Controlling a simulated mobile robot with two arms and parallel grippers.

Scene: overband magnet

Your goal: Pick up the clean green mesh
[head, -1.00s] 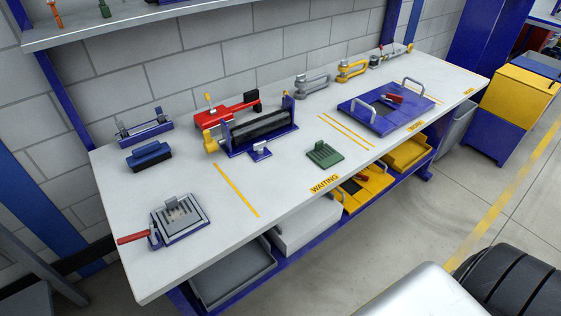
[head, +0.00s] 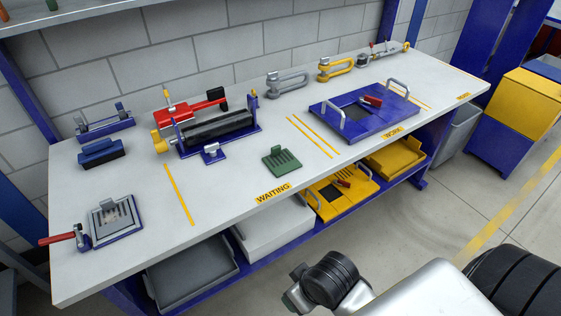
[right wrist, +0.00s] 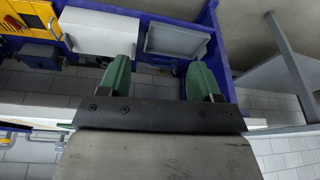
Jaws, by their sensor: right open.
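The green mesh (head: 282,161) is a small slotted plate with a raised tab, lying flat on the bench by the WAITING label. It looks clean. My right arm comes in at the bottom of the head view, in front of the bench and away from the mesh. In the right wrist view my right gripper (right wrist: 160,78) shows two green fingers set wide apart with nothing between them. The mesh is not visible in that view. My left gripper is not in view.
A grey mesh (head: 118,219) sits in a red-handled holder at left. A roller unit (head: 218,129) stands behind the green mesh. A blue plate with handles (head: 366,112) lies to its right. Yellow trays (head: 340,193) are on the shelf below. The bench around the mesh is clear.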

